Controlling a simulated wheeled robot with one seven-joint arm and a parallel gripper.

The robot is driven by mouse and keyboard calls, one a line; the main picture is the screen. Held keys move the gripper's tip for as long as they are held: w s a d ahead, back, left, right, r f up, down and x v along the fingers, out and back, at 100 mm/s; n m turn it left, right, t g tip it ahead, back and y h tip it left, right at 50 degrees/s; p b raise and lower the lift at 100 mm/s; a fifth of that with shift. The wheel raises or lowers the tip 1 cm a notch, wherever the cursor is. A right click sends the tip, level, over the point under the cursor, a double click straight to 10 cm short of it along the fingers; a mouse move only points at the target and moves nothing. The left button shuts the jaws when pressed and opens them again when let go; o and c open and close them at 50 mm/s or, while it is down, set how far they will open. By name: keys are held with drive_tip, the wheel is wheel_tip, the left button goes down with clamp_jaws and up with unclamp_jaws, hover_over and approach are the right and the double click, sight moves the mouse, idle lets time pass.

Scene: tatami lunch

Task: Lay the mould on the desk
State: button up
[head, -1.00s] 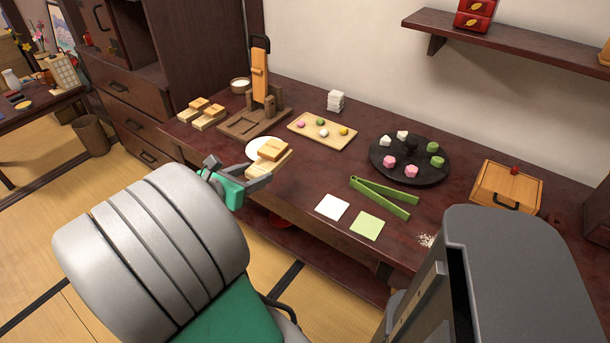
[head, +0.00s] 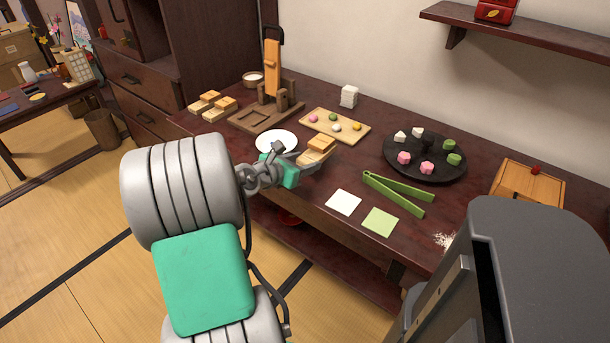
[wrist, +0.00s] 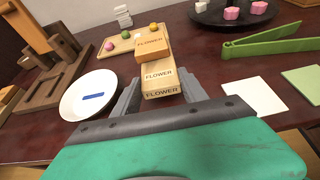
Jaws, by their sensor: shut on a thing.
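A wooden mould (head: 316,154) marked "FLOWER" is between the fingers of my gripper (head: 300,165). The mould also shows in the wrist view (wrist: 158,75), with a darker upper block on a lighter base. My gripper (wrist: 155,92) is shut on the lighter base, with one finger on each side. The mould is over or on the dark red desk (head: 300,190), right of the white plate; I cannot tell whether it touches the desk top.
A white plate (wrist: 90,98) with a blue mark lies left of the mould. A wooden board (head: 335,126) with several coloured sweets is behind. Green tongs (head: 395,192), a white sheet (head: 343,202) and a green sheet (head: 380,222) lie to the right. Bare desk lies between mould and tongs.

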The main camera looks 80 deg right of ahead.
drive_tip(key=f, duration=0.1)
drive_tip(key=f+b, duration=0.1)
drive_tip(key=f, duration=0.2)
drive_tip(key=shift+s+d, duration=0.1)
drive_tip(key=shift+d, duration=0.15)
drive_tip(key=shift+r, duration=0.1)
drive_tip(key=o, duration=1.4)
